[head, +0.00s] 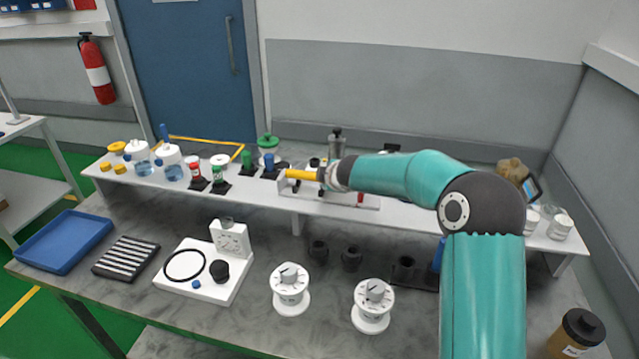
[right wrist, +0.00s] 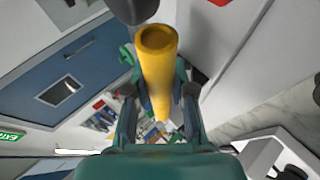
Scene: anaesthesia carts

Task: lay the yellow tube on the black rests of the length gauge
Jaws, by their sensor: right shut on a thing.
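The yellow tube (head: 301,174) is held roughly level over the left part of the length gauge (head: 345,201), a white base on the raised white shelf. My right gripper (head: 322,175) is shut on the tube near its right end, as seen in the head view. In the right wrist view the tube (right wrist: 156,62) stands out between the two fingers of my right gripper (right wrist: 158,112), its open end toward the camera. A small dark piece (head: 296,186), perhaps a black rest, shows just below the tube. The arm hides much of the gauge. I cannot tell whether tube and rests touch. My left gripper is not in view.
Green and blue capped pieces (head: 247,161) on black stands are left of the gauge. A grey canister (head: 337,146) stands behind it. White dial spools (head: 290,290), a blue tray (head: 64,241) and a striped black rack (head: 126,258) are on the grey bench.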

